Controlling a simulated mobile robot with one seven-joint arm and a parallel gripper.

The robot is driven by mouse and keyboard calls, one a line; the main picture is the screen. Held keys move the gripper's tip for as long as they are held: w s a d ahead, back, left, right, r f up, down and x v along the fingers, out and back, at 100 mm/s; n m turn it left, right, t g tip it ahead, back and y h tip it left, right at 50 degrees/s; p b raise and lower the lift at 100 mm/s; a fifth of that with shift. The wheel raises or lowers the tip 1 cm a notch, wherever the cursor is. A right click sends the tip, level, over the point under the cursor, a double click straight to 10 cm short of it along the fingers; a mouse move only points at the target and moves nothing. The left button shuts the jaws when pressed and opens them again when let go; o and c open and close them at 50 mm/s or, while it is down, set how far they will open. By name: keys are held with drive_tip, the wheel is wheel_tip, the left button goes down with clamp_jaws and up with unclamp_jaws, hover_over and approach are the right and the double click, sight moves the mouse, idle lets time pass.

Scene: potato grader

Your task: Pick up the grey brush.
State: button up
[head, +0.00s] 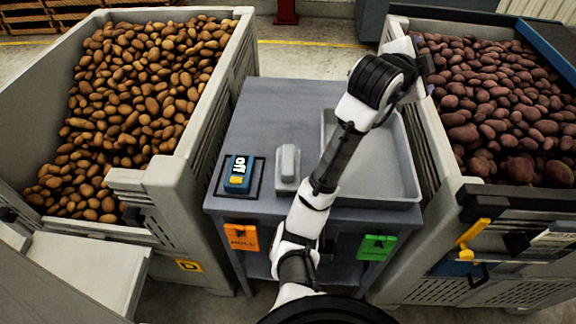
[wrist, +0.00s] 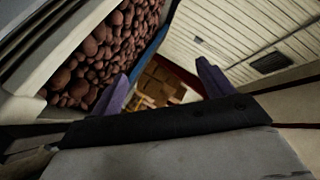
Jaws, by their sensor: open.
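The grey brush (head: 288,164) appears to be the light grey, block-like piece with a raised top on the grey table. It lies between a blue meter and a grey tray; no bristles can be made out. My gripper (wrist: 166,88) shows two purple fingers spread wide with nothing between them. It points away from the table, past the right-hand crate. In the head view my arm rises over the tray, with its end up by the right crate's left wall, apart from the brush. The brush is not in the wrist view.
The blue meter (head: 239,171) sits on a dark base left of the brush. The grey tray (head: 398,181) is partly behind my arm. A crate of brown potatoes (head: 244,48) stands left, a crate of reddish potatoes (head: 428,118) right. The table's back left (head: 270,105) is clear.

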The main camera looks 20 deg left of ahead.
drive_tip(key=s+a+f+m+g, duration=0.2)
drive_tip(key=a+m+g, duration=0.15)
drive_tip(key=m, duration=0.35)
drive_tip(key=m+g+y, duration=0.6)
drive_tip(key=m+g, duration=0.4)
drive_tip(key=g, duration=0.1)
approach(288, 159)
drive_tip(key=shift+a+t, duration=0.1)
drive_tip(key=shift+t, duration=0.15)
drive_tip(key=shift+m, duration=0.3)
wheel_tip(288, 159, down, 8)
drive_tip(key=shift+s+p, duration=0.15)
drive_tip(key=shift+p, duration=0.5)
drive_tip(key=shift+a+f+p, duration=0.1)
drive_tip(key=shift+f+p, duration=0.9)
drive_tip(key=shift+f, duration=1.85)
drive_tip(key=c, duration=1.2)
